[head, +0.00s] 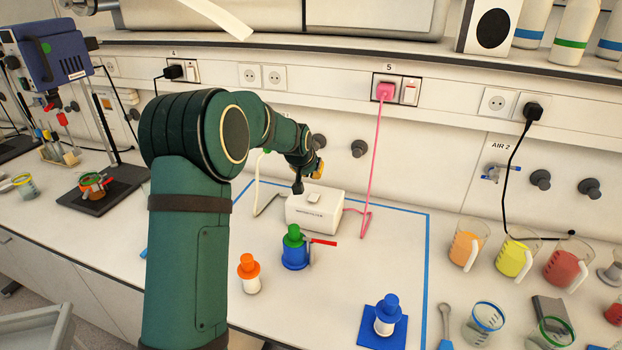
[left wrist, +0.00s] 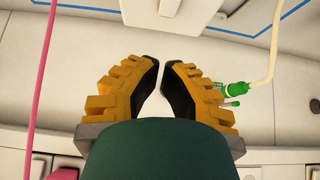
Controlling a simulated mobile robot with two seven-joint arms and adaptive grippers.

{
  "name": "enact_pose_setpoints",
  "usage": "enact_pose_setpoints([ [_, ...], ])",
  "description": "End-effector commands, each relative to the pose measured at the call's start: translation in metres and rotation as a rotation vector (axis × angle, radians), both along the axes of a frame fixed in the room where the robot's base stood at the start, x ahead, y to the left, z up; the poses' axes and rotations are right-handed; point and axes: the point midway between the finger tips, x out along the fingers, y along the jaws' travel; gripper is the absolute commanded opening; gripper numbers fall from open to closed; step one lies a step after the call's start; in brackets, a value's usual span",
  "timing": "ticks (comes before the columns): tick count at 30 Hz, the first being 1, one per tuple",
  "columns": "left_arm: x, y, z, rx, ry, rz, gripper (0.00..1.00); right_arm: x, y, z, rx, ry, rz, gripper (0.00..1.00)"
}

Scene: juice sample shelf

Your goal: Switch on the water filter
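A pink cord (head: 374,150) runs from the pink plug (head: 385,91) at outlet 5 down beside the box. A white switch (head: 409,91) sits right of that plug. My left gripper (head: 318,168) is above and behind the box, near the wall, apart from both. In the left wrist view its yellow fingers (left wrist: 161,70) are nearly together and empty. My right gripper is not in view.
An orange-capped bottle (head: 249,274), a blue container with a green cap (head: 295,250) and a blue-capped bottle (head: 387,315) stand in front. Juice jugs (head: 467,246) stand at the right. Wall knobs (head: 359,148) stick out near my gripper. A cream hose (left wrist: 275,45) ends in a green fitting (left wrist: 236,90).

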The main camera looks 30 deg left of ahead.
Motion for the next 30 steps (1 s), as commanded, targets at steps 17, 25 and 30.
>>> enact_pose_setpoints([
  [17, 0.045, 0.012, -0.089, -0.002, 0.004, 0.002, 0.0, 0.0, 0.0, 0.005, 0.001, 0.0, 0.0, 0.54],
  [25, 0.044, 0.011, -0.106, -0.001, 0.0, 0.001, 0.0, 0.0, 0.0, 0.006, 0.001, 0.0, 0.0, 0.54],
  [30, 0.043, 0.011, -0.107, -0.001, 0.0, 0.001, 0.0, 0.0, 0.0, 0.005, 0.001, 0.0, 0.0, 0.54],
])
